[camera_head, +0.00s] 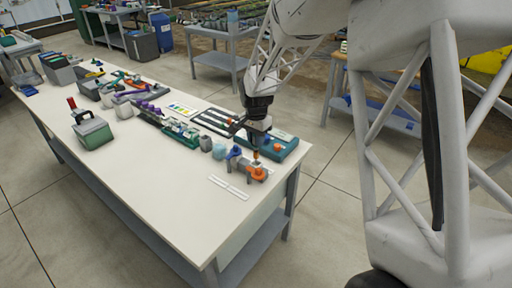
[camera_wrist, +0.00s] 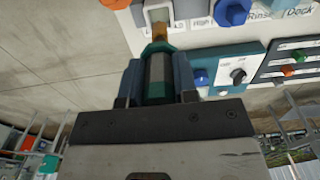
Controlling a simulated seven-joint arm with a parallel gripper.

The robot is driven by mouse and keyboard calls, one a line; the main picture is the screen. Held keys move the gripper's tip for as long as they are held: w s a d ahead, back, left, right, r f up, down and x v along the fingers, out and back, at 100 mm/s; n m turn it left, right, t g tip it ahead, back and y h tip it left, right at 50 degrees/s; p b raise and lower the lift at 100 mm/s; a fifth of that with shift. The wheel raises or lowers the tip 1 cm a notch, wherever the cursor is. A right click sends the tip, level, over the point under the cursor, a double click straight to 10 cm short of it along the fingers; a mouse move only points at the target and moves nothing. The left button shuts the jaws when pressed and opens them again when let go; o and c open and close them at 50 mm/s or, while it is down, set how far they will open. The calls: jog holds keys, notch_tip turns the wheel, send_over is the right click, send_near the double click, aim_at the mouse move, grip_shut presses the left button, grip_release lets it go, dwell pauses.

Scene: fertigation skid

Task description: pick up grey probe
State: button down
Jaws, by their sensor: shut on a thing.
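The grey probe (camera_wrist: 158,75) has a grey body with teal bands and an amber tip. My gripper (camera_wrist: 157,86) is shut on its body, with one dark finger on each side, in the wrist view. The amber tip points at a white-framed slot on a pale block marked "Rinse" and "Dock" (camera_wrist: 190,32); I cannot tell whether it is inside or just above. In the head view my gripper (camera_head: 256,142) is over the dock (camera_head: 240,163) at the near right end of the bench, and the fingers mostly hide the probe.
A teal control box (camera_head: 280,147) with a knob stands right beside the dock. Orange (camera_head: 257,172) and blue fittings are on the dock. White strips (camera_head: 229,187) lie in front. Bottles and racks stand left. The bench's (camera_head: 170,185) near side is clear.

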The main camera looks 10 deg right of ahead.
jog(key=shift+r, duration=0.7)
jog(key=shift+w+a, duration=0.1)
jog(key=shift+w, duration=0.35)
jog(key=w+a+f, duration=0.1)
jog(key=w+a, duration=1.1)
jog(key=a, duration=0.1)
jog(key=shift+w+a, duration=0.3)
jog(key=shift+w, duration=0.1)
jog(key=shift+f, duration=0.2)
notch_tip(320, 180, down, 8)
jog(key=shift+r, duration=0.2)
dwell(0.5)
jog(key=shift+r, duration=0.1)
dwell(0.4)
